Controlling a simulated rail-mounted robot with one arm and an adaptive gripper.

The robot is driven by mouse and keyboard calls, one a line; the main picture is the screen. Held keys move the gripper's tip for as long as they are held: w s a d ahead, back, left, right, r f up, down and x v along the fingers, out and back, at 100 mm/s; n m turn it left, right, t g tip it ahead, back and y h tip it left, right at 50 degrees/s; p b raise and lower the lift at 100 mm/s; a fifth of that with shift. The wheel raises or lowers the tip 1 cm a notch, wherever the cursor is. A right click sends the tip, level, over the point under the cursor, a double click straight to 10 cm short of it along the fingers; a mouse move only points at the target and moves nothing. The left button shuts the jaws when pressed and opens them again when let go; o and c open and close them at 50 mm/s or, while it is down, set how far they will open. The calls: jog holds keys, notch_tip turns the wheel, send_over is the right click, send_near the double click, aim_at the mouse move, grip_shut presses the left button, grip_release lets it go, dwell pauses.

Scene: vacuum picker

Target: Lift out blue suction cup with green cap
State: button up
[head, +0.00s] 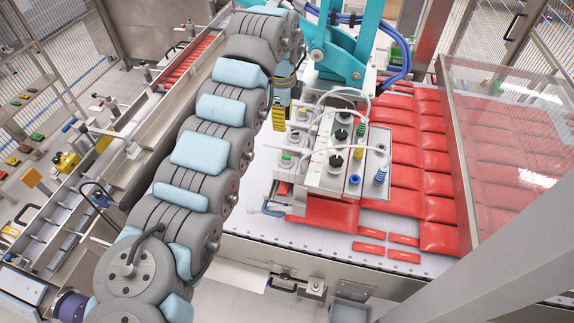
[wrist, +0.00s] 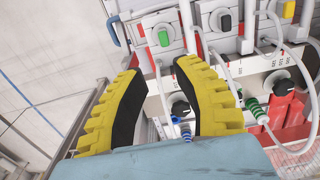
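My gripper is open, with yellow ribbed fingers and black pads; in the wrist view (wrist: 158,66) nothing is held between them. In the head view (head: 279,118) it hangs at the left side of the vacuum picker head (head: 325,160), partly hidden by my arm. A green cap (wrist: 163,37) sits on a white block just beyond the fingertips; a green cap also shows in the head view (head: 287,156). A blue ribbed piece (wrist: 185,131) shows between the fingers, partly hidden. I cannot tell which is the named cup.
White hoses (head: 340,97) loop over the picker head. A teal picker arm (head: 345,50) rises behind it. Red packs (head: 430,165) lie in rows on the white conveyor (head: 340,238). A clear guard panel (head: 510,140) stands at the right.

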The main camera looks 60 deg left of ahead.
jog(key=p, duration=0.2)
send_over(286, 156)
jog(key=f, duration=0.8)
jog(key=shift+s+a+f, duration=0.15)
jog(key=shift+s+f, duration=0.15)
jog(key=shift+s, duration=0.1)
jog(key=shift+w+f+p, duration=0.2)
jog(key=shift+f+p, duration=0.4)
jog(key=shift+f, duration=1)
jog(key=shift+w+f+p, duration=0.2)
jog(key=shift+f+p, duration=0.35)
jog(key=shift+f, duration=1.05)
grip_shut()
